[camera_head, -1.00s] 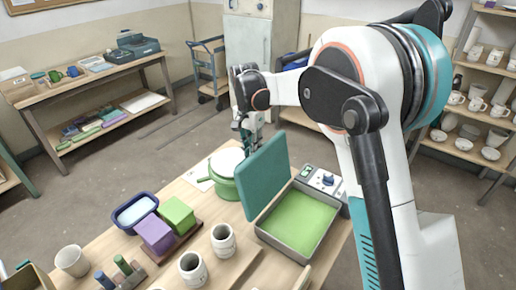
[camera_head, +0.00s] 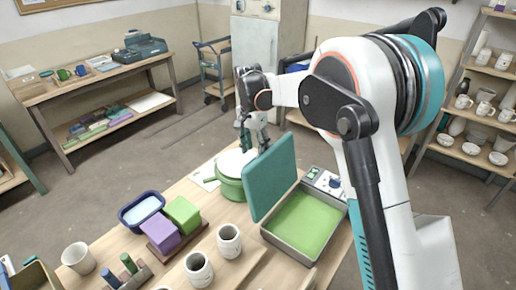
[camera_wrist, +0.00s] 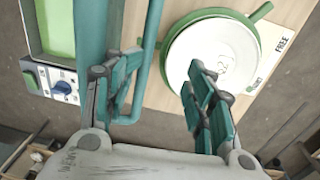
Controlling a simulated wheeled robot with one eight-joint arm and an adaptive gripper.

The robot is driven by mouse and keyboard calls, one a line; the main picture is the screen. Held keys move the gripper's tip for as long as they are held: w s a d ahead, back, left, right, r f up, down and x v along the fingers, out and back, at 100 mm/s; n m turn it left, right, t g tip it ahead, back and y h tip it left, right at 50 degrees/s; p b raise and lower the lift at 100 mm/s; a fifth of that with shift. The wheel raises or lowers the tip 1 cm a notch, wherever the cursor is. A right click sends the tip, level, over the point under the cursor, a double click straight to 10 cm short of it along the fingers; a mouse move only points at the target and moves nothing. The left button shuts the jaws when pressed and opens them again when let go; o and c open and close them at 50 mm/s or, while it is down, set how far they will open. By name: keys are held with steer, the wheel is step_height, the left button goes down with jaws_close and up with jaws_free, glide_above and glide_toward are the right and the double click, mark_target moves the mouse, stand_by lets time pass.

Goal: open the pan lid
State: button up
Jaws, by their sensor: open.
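The pan (camera_head: 306,226) is a grey rectangular tray with a green inside. Its teal lid (camera_head: 270,178) stands steeply raised along the pan's left side. In the wrist view the lid (camera_wrist: 91,30) shows nearly edge-on, with a teal bar handle (camera_wrist: 150,62) on its outer side. My gripper (camera_head: 253,146) is open beside the lid's upper part, on the side away from the pan. In the wrist view its fingers (camera_wrist: 165,95) are spread and hold nothing. The left finger overlaps the handle; I cannot tell whether they touch.
A green bucket with a white lid (camera_wrist: 212,58) stands close below my gripper. A control box with a blue knob (camera_head: 328,180) is behind the pan. A blue tub (camera_head: 141,210), purple and green blocks, and pale cups (camera_head: 229,240) occupy the table's left and front.

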steer(key=o, duration=0.4)
steer(key=f, duration=0.1)
steer(key=a+f, duration=0.1)
steer(key=f, duration=0.1)
steer(key=shift+w, duration=0.1)
steer(key=o, duration=0.7)
steer(key=shift+w+a+f, duration=0.1)
steer(key=shift+o, duration=0.2)
steer(key=shift+s+d+r, duration=0.2)
steer(key=shift+d+r, duration=0.1)
steer(key=shift+d, duration=0.1)
steer(key=shift+r, duration=0.2)
steer(key=r, duration=0.4)
steer(key=shift+w+a+r, duration=0.1)
steer(key=shift+w+r, duration=0.15)
steer(key=c, duration=1)
steer(key=r, duration=0.8)
steer(key=shift+a+p, duration=0.2)
steer(key=shift+p, duration=0.1)
steer(key=shift+c, duration=0.7)
steer(key=shift+w, duration=0.1)
